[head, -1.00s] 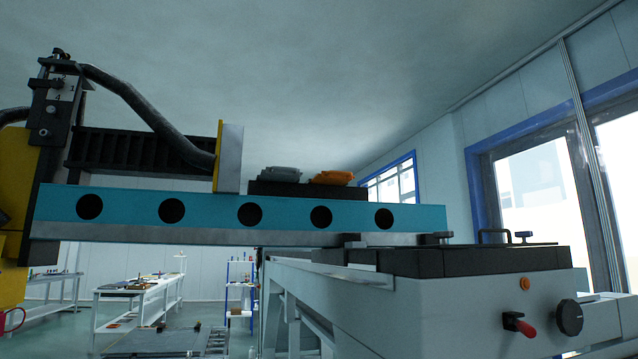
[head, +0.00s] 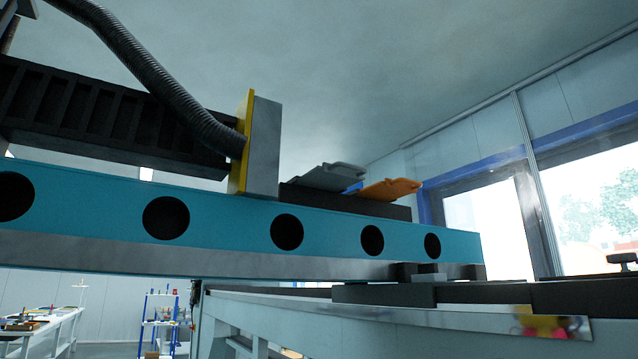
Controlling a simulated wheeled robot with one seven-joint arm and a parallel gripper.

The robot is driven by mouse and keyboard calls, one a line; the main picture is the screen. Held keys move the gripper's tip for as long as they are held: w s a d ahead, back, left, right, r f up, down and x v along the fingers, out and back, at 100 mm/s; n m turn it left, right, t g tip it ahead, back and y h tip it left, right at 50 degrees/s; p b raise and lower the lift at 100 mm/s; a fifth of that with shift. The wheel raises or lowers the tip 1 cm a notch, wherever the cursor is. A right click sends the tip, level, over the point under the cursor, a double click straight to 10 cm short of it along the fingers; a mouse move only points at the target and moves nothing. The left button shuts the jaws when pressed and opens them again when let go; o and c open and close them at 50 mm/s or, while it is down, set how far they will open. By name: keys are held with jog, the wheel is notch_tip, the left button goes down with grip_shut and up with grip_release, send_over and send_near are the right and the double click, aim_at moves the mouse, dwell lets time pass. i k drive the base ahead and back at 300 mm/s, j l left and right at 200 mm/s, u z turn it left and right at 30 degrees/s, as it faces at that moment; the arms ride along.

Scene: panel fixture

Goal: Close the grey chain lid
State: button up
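In the head view a grey lid (head: 327,177) stands out above the top edge of a black box (head: 345,202) on the teal beam. It looks tilted, raised at its right end. An orange lid (head: 388,189) sits to its right on the same box, also tilted. I see both from below and from the side, so the inside of the box and any chain are hidden. My gripper does not show in this view.
The teal beam (head: 335,238) with round black holes spans the view. A grey and yellow upright plate (head: 262,147) and a ribbed black hose (head: 165,85) stand left of the lids. The machine bed (head: 440,318) lies below right. Open air is above the lids.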

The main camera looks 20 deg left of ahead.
aim_at(337, 177)
jog(key=u, duration=0.7)
